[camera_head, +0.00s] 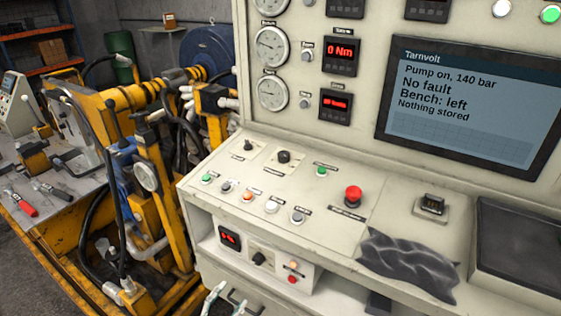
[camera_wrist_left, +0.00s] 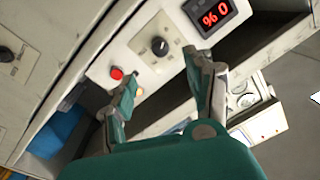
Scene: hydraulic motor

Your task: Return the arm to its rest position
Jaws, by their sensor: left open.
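My left gripper (camera_head: 228,300) shows at the bottom edge of the head view, in front of the lower part of the control console (camera_head: 330,190). Most of its arm is out of the picture. In the left wrist view the two fingers of my left gripper (camera_wrist_left: 163,68) are spread, with nothing between them. They point toward a small panel with a black knob (camera_wrist_left: 160,47), a red button (camera_wrist_left: 117,73) and a red-lit display (camera_wrist_left: 215,17). Contact with the panel cannot be told. My right gripper is not in view.
A screen (camera_head: 468,100) reads "Pump on, 140 bar", "No fault", "Bench: left", "Nothing stored". A red mushroom button (camera_head: 353,195) and a crumpled grey cloth (camera_head: 408,264) are on the console desk. Yellow machinery (camera_head: 160,190) with hoses stands left of the console.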

